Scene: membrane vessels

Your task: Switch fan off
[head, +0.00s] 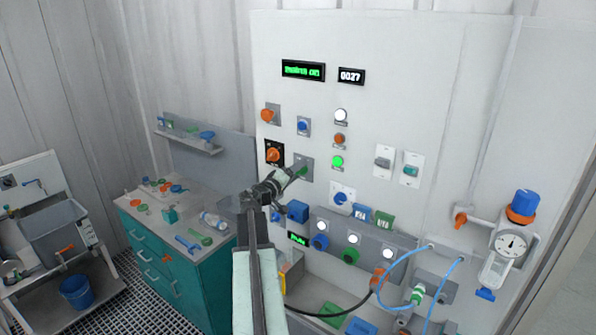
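The white wall panel (400,85) carries several knobs and switches, and I cannot read which one belongs to the fan. My gripper (296,172) is in front of the panel, by a green knob on a grey plate (309,160). It partly hides this knob, and I cannot tell whether it touches it. I also cannot tell whether its fingers are open or shut. An orange rotary knob on a black plate (273,155) is just left of it. Two switches on white plates, one grey (383,162) and one green (411,170), are to the right. A green lit display (303,70) is above.
A pipe with a gauge (510,243) and blue cap juts out at the right. Blue hoses (400,258) loop below the panel. A teal cabinet (175,260) with loose parts on top stands left, and a blue bucket (76,291) farther left.

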